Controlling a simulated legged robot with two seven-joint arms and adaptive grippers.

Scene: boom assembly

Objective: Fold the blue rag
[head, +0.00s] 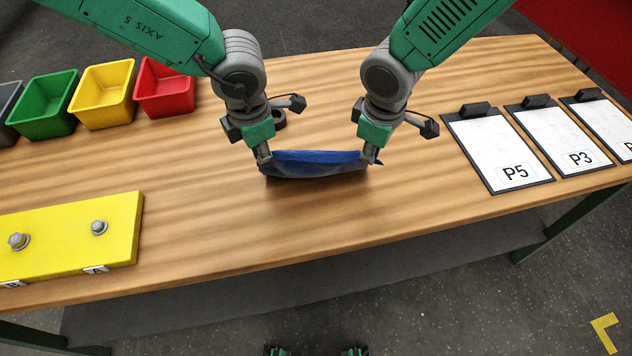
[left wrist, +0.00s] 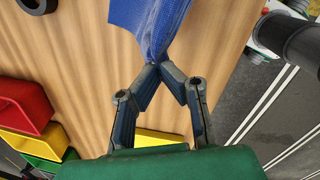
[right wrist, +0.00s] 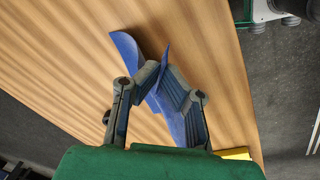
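The blue rag (head: 314,162) hangs between my two grippers above the middle of the wooden table, with its lower edge sagging. My left gripper (head: 264,157) is shut on the rag's left end. In the left wrist view the fingertips (left wrist: 169,72) meet on the blue cloth (left wrist: 152,25). My right gripper (head: 372,157) is shut on the rag's right end. In the right wrist view the fingertips (right wrist: 160,72) pinch the cloth (right wrist: 128,48), which shows on both sides of them. The rag's far side is partly hidden in the head view.
The wooden table (head: 330,225) is clear in front of the rag. Green (head: 45,108), yellow (head: 103,95) and red (head: 164,90) bins stand at the back left. A yellow block (head: 70,240) with bolts lies at the front left. Clipboards, one marked P5 (head: 497,150), lie at the right.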

